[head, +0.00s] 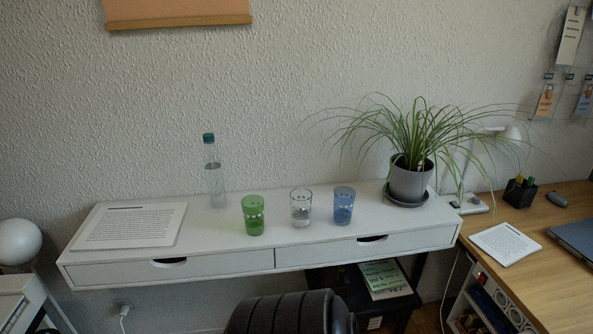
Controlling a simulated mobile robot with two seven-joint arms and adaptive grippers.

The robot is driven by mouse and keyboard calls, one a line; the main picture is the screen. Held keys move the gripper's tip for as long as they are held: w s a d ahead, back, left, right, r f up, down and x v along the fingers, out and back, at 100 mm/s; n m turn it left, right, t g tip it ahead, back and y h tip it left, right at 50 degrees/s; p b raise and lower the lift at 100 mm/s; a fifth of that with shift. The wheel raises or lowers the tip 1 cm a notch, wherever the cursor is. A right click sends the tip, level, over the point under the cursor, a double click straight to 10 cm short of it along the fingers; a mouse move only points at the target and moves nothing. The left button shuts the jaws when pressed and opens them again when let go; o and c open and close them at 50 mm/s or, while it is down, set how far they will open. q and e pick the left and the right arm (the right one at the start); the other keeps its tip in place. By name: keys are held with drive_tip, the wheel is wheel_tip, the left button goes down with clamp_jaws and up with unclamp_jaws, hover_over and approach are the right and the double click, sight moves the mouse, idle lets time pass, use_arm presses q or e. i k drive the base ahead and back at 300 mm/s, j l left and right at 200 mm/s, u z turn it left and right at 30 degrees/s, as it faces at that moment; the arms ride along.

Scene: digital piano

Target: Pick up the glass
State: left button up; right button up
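Three glasses stand upright in a row on a white shelf desk (330,233) in the head view. The left one is a green glass (253,215), the middle one a clear glass (301,208), and the right one a blue glass (344,206). They stand apart from each other near the desk's front edge. The clear glass seems to hold some liquid. Neither of my grippers is in view, and nothing is touching the glasses.
A bottle with a green cap (214,172) stands behind and left of the glasses. Papers (131,225) lie at the desk's left. A potted plant (409,178) stands at its right end, leaves spreading wide. A wooden desk (545,275) adjoins on the right.

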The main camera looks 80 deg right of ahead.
sight(343, 199)
drive_tip(key=z, duration=3.05)
